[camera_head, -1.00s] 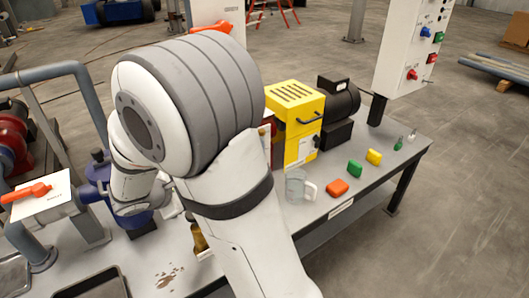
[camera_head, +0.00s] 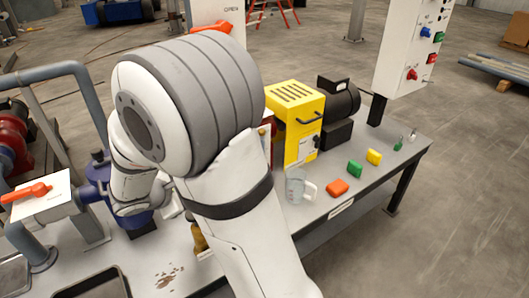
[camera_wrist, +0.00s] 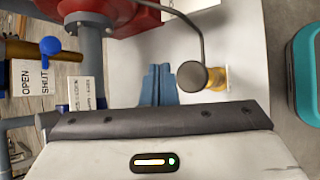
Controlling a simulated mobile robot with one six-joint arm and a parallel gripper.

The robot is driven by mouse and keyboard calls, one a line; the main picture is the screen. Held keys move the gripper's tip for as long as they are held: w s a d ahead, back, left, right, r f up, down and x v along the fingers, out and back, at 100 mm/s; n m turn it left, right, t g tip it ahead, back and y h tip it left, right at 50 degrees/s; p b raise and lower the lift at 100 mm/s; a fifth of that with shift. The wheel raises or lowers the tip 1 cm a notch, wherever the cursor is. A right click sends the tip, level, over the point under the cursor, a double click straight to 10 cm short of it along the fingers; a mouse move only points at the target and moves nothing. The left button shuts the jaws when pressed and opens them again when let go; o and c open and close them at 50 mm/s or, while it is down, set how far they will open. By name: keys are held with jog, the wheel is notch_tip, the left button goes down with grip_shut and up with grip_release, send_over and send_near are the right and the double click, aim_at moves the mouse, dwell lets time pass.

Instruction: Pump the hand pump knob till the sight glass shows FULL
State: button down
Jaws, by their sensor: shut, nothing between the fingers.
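In the wrist view a round grey-brown knob (camera_wrist: 192,76) sits at the end of a thin curved dark rod. It overlaps a yellow-brass part (camera_wrist: 216,78) behind it. My gripper (camera_wrist: 158,70) shows as two blue-grey fingers, shut and empty, just left of the knob with a small gap in the picture. Whether they touch in depth I cannot tell. A brass-coloured part (camera_head: 200,238) shows beside the arm. I cannot make out the sight glass or its reading.
The wrist view shows a red body (camera_wrist: 120,15), a blue-handled valve (camera_wrist: 50,46) with an OPEN/SHUT plate (camera_wrist: 28,78), and a teal-rimmed container (camera_wrist: 305,75). On the bench are a yellow machine (camera_head: 300,120), a clear jug (camera_head: 296,186) and several coloured blocks. A blue pump body (camera_head: 98,178) stands left.

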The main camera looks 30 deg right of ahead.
jog(key=s+r+m+g+y, duration=0.1)
jog(key=s+r+m+y, duration=0.1)
jog(key=s+m, duration=0.3)
jog(key=s+r+m+g+y, duration=0.1)
jog(key=s+r+m+y, duration=0.2)
jog(key=s+m, duration=0.2)
jog(key=s+d+r+m+g+y, duration=0.1)
jog(key=s+r+m+y, duration=0.1)
jog(key=s+m, duration=0.4)
jog(key=s, duration=0.4)
jog(key=shift+s+r, duration=0.15)
jog(key=shift+r, duration=0.2)
jog(key=shift+d, duration=0.1)
